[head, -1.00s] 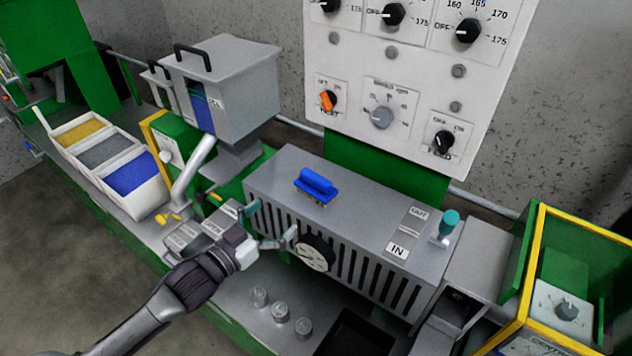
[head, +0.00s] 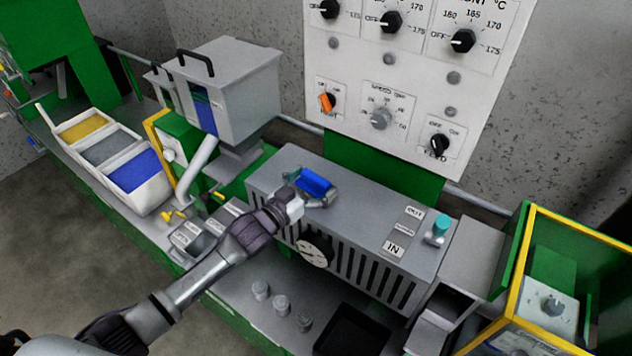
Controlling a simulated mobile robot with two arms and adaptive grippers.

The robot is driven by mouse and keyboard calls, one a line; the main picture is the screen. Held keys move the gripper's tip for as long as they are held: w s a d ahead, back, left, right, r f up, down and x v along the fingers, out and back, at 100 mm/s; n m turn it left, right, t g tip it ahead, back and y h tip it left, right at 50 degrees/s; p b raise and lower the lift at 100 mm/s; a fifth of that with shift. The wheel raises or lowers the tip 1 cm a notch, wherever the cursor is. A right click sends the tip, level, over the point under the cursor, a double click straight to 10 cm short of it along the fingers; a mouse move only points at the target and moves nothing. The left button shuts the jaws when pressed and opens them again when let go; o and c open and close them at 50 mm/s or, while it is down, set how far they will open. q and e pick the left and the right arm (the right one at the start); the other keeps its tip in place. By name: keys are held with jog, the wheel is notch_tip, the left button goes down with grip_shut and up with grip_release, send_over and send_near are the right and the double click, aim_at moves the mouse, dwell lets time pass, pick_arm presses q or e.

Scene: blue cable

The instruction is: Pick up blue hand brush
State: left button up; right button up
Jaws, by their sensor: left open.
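The blue hand brush (head: 314,182) lies on top of the grey slotted machine housing, near its left end. Its blue back faces up, and part of it is hidden by my gripper. My left gripper (head: 318,192) is at the brush, with its open fingers on either side of it as far as I can see. Whether the fingers touch the brush cannot be told. My right gripper is not in view.
The grey housing (head: 352,216) carries IN and OUT labels and a teal knob (head: 441,226). A control panel (head: 400,70) stands behind. A hopper (head: 225,90) and a three-part bin (head: 150,196) are to the left. Small cylinders and a black tray (head: 352,334) sit in front.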

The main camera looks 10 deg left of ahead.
pick_arm(q)
jog(key=shift+w+d, duration=0.2)
jog(key=shift+w, duration=0.15)
jog(key=shift+s, duration=0.1)
jog(key=shift+c, duration=0.7)
jog(key=c, duration=0.8)
